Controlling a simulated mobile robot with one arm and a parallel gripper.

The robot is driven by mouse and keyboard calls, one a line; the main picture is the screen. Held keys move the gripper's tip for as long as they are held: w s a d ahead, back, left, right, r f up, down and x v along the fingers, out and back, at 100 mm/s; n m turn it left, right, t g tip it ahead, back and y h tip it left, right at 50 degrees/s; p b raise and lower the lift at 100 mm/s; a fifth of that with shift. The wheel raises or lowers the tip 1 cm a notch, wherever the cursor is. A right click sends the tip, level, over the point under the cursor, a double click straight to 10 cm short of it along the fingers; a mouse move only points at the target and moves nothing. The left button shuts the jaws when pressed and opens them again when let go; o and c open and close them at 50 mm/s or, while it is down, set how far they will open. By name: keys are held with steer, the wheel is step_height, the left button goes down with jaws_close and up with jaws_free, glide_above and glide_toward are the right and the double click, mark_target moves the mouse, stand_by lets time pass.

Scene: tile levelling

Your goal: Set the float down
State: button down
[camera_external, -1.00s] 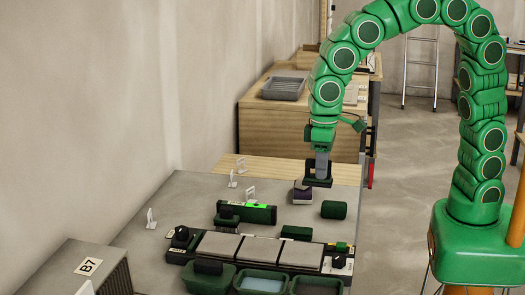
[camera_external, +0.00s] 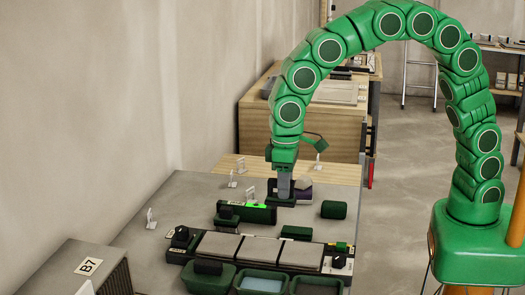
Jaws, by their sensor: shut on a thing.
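My gripper (camera_external: 283,182) is over the grey worktop (camera_external: 190,207), behind the green bar with a bright lit patch (camera_external: 262,213). It is shut on the float (camera_external: 281,199), a dark piece with a flat base. The float is low, close to the worktop; I cannot tell whether it touches. The gripper partly hides the float's upper part.
A dark purple block with a grey top (camera_external: 303,193) is just right of the float, and a green cylinder (camera_external: 334,209) is further right. Grey tiles (camera_external: 260,250) and dark green bins (camera_external: 262,281) are in front. Small white upright pieces (camera_external: 232,180) stand to the left.

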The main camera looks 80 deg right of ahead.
mark_target(266, 205)
steer(key=w+f, duration=0.1)
steer(key=f, duration=0.1)
steer(key=w+a+f, duration=0.1)
steer(key=w+f, duration=0.2)
steer(key=shift+w+a+f, duration=0.1)
steer(key=shift+a+f, duration=0.2)
steer(key=shift+f, duration=0.05)
steer(key=shift+w+f, duration=0.15)
steer(key=shift+f, duration=1.45)
steer(key=shift+f, duration=0.1)
steer(key=c, duration=0.9)
jaws_free()
step_height(266, 205, up, 12)
steer(key=shift+r, duration=0.1)
